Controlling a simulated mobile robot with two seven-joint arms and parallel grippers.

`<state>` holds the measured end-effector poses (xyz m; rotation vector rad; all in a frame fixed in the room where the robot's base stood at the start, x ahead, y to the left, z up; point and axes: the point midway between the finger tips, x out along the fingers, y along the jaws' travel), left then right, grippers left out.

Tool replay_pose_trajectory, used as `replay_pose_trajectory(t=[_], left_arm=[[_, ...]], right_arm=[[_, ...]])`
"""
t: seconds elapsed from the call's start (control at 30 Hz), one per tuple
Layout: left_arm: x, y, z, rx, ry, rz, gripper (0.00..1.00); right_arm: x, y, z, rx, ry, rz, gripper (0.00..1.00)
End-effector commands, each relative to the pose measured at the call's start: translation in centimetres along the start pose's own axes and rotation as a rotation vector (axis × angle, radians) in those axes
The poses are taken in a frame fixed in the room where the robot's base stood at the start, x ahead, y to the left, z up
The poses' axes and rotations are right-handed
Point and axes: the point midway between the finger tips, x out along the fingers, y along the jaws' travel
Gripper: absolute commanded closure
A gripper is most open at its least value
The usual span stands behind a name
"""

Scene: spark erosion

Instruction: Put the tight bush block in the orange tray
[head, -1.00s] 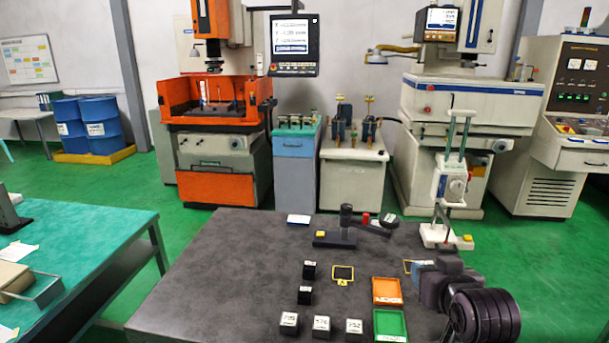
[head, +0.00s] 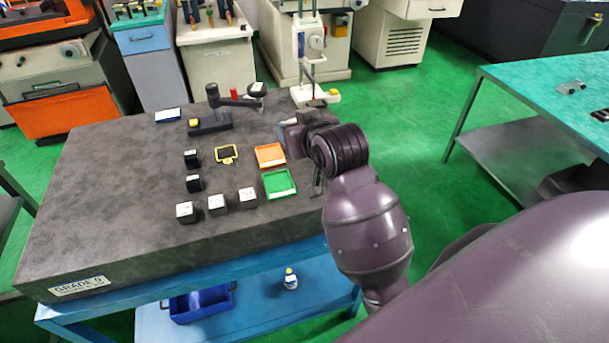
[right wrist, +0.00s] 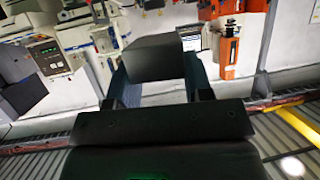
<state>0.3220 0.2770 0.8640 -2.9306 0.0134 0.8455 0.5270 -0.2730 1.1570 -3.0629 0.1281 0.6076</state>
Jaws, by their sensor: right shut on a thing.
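The orange tray (head: 270,155) lies on the dark stone table, just behind the green tray, and no block shows in it. My right gripper (head: 285,130) is at the tray's far right side, its fingers partly hidden by my wrist. In the right wrist view my right gripper (right wrist: 154,82) is shut on a plain dark grey block (right wrist: 152,57), held between both fingers. No label shows on the held block, so I cannot tell which block it is. My left gripper is not in view.
Small black blocks stand left of the trays, among them a rear one (head: 192,158) and a front one (head: 217,204). The table's left part is clear.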

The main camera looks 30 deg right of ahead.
Motion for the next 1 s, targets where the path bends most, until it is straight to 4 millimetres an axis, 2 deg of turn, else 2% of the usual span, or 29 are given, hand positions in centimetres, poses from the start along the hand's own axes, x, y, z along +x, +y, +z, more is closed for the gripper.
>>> replay_pose_trajectory(t=[0.03,0.13,0.27,0.77,0.87,1.0], left_arm=[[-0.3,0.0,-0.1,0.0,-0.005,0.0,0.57],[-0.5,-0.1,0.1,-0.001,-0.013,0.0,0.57],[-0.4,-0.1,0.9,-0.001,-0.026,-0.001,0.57],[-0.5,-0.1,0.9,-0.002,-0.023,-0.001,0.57],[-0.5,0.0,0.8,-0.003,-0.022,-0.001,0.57],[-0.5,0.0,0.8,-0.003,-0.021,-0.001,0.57]], right_arm=[[-0.2,1.2,-1.4,0.004,0.007,0.016,0.95],[-0.5,3.3,-2.6,0.015,0.004,0.041,0.95],[-0.9,5.2,-2.0,0.023,-0.002,0.058,0.95],[-0.7,4.9,-1.0,0.019,-0.001,0.045,0.95],[-0.2,4.9,0.2,0.019,-0.003,0.045,0.95],[0.9,4.9,2.9,0.021,-0.006,0.045,0.95]])
